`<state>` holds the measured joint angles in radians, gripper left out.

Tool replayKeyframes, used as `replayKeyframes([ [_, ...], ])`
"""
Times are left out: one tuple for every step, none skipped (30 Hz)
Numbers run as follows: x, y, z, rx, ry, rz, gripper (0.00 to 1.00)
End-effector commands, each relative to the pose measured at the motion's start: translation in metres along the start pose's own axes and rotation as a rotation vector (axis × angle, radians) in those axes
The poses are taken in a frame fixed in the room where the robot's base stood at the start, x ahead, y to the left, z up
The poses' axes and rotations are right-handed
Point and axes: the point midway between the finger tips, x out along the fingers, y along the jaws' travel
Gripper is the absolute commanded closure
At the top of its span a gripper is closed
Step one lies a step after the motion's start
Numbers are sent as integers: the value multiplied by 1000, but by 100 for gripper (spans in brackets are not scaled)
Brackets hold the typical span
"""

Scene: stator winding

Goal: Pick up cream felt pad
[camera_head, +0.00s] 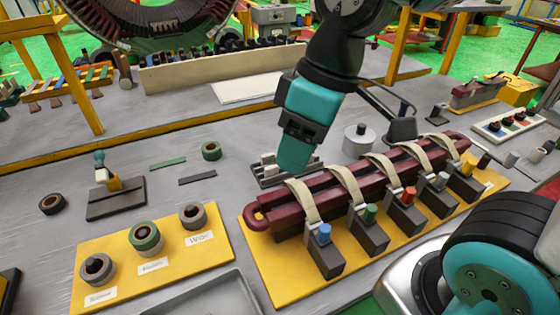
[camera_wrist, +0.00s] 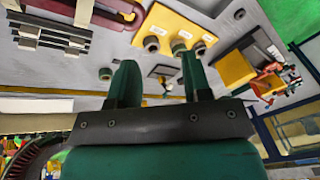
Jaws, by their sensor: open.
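No piece is plainly marked as the cream felt pad. Pale upright pieces (camera_head: 268,160) stand in a dark slotted rack (camera_head: 262,181) beside the maroon coil (camera_head: 345,188); one of them may be it. In the wrist view, pale pieces (camera_wrist: 28,30) show in the rack at the upper left. My gripper (camera_head: 294,166) is above the table, beside the coil, and partly covers the rack in the head view. In the wrist view, its two green fingers are apart with nothing between them (camera_wrist: 158,66).
Cream straps (camera_head: 302,200) cross the coil on a yellow base (camera_head: 262,262). A yellow plate (camera_head: 120,265) with several rolls is at the front left. A white sheet (camera_head: 246,88) lies farther back, near a low beige wall (camera_head: 205,72). A grey roll (camera_head: 358,142) stands behind the coil.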

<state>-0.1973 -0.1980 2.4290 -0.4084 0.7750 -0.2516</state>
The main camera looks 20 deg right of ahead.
Motion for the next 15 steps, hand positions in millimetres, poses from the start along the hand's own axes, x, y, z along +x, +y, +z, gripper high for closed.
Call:
replayKeyframes([
  [8,29,-13,-60,-17,27,55],
  [10,47,-20,-111,-32,44,55],
  [13,73,-31,-185,-54,66,55],
  [15,93,-38,-242,-73,80,55],
  [18,113,-44,-298,-92,92,55],
  [21,139,-50,-371,-119,105,55],
  [25,158,-53,-423,-141,110,55],
  [27,176,-56,-472,-160,115,55],
  [31,199,-58,-535,-187,116,55],
  [34,215,-59,-576,-204,117,55],
  [36,229,-59,-615,-221,115,55],
  [39,247,-59,-660,-240,113,55],
  [41,258,-58,-691,-252,110,55],
  [42,268,-57,-717,-264,106,55],
  [44,278,-56,-746,-275,101,55],
])
